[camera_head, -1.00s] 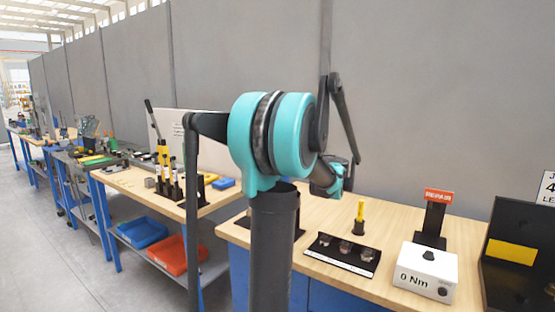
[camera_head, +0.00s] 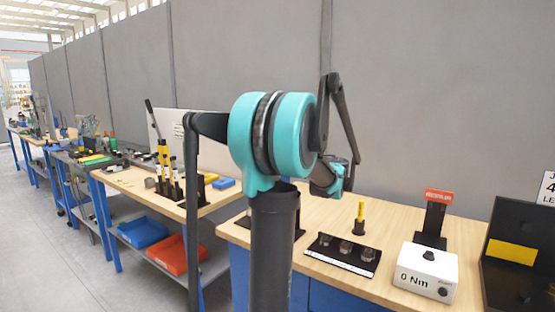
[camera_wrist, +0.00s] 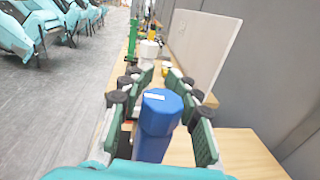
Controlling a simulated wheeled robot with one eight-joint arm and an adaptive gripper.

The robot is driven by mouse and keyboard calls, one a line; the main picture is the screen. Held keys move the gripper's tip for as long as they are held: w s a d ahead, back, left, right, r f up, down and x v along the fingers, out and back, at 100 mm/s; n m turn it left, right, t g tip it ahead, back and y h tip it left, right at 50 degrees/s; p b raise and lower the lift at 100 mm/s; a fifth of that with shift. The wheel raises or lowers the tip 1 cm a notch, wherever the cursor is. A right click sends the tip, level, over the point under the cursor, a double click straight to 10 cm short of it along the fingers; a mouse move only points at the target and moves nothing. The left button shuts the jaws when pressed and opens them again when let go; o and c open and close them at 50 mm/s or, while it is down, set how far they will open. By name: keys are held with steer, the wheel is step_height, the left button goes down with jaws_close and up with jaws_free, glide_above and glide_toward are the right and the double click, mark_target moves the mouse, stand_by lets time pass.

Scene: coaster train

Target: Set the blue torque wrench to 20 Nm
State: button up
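In the wrist view a blue block-like part with a small white label (camera_wrist: 158,112), which looks like the blue torque wrench's handle, stands between the fingers of my gripper (camera_wrist: 160,118). The green-padded fingers are spread on both sides of it, with gaps showing, so the gripper looks open. The wrench's lower part and any scale reading are hidden or too small to read. In the head view my arm hides my gripper and the blue wrench. A white tester box (camera_head: 426,272) on the right bench reads "0 Nm" and has dark knobs.
A black panel (camera_head: 520,260) stands at far right. A whiteboard (camera_wrist: 202,48) rises behind in the wrist view.

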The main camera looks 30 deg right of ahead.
steer(key=shift+o, duration=1.4)
steer(key=v, duration=1.2)
